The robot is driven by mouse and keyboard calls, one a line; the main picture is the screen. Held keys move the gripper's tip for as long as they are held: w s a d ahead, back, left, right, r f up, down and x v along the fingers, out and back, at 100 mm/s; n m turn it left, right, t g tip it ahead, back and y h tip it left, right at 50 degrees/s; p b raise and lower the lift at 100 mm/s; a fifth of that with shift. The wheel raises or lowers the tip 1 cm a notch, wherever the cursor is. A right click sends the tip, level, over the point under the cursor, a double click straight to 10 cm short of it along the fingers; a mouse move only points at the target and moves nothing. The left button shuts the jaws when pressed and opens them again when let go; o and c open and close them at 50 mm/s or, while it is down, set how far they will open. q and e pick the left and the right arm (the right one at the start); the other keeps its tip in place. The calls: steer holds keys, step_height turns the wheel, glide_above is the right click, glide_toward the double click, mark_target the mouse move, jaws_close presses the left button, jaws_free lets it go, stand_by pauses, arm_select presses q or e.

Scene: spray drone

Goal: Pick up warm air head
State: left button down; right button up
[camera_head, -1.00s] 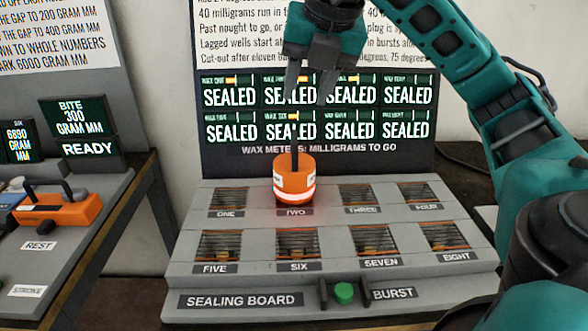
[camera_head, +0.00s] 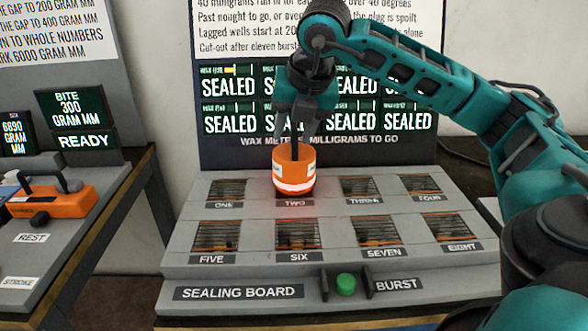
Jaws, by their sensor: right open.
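The warm air head (camera_head: 294,172) is an orange cylinder with a white label, a glowing red-white band near its base and a dark upright stem on top. It stands upright over well TWO on the grey sealing board (camera_head: 240,262). My right gripper (camera_head: 297,140) points down just above it, fingers apart on either side of the stem. The fingers are open, and I cannot tell whether they touch the stem. My left gripper is not in view.
A display panel (camera_head: 222,155) with several SEALED readouts stands behind the board. A green button (camera_head: 345,284) sits at the board's front between two dark posts. At left, another bench holds an orange tool (camera_head: 52,203) with a black handle.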

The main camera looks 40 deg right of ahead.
steer(key=shift+c, duration=0.4)
jaws_close()
stand_by(1.0)
